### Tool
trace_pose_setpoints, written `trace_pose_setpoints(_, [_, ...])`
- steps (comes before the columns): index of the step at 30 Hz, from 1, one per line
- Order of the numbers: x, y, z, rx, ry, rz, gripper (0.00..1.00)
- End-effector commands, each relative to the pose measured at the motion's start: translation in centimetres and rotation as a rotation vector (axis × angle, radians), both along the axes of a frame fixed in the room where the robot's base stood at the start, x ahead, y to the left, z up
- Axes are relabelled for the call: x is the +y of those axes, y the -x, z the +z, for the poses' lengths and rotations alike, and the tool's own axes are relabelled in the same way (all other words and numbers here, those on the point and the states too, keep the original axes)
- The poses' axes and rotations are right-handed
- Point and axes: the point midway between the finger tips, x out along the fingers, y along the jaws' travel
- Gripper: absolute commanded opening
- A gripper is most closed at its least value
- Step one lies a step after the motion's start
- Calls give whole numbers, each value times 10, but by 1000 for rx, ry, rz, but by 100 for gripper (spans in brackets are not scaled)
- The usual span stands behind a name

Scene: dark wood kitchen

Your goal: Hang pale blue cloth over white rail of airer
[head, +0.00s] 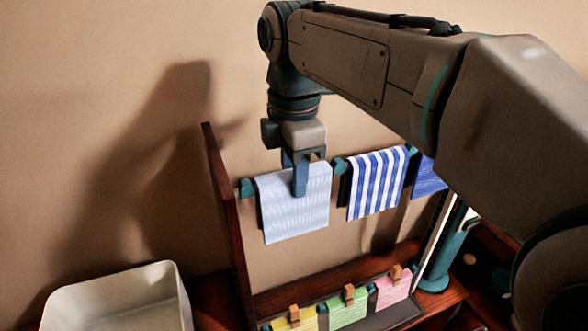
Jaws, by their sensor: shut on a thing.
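The pale blue cloth (283,218) hangs at the left part of the rail, its front face spread flat and tilted slightly. My gripper (300,187) points down at the cloth's top edge and is shut on it; one blue finger lies in front of the cloth. The rail (338,166) shows only in short pieces beside the cloths, and these look teal, not white. The cloth hides the rail behind it, so I cannot tell whether it rests on the rail there.
A blue-and-white striped cloth (376,184) and a blue cloth (428,177) hang to the right. A dark wooden side panel (226,220) stands close on the left. Below are yellow, green and pink clipped cloths (347,311) and an off-white bin (120,300).

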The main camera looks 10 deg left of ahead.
Motion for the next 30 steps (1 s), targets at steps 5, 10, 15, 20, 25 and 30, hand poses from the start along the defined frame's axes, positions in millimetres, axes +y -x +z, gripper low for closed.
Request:
trace_pose_setpoints(5, [0,0,0,0,0,0,0])
trace_pose_setpoints(10, [0,0,0,0,0,0,57])
trace_pose_setpoints(15, [0,0,0,0,0,0,57])
trace_pose_setpoints(20, [0,0,2,-1,-1,0,57])
trace_pose_setpoints(25, [1,-1,20,-3,-2,0,57])
trace_pose_setpoints(30, [1,-1,54,-3,-2,1,57])
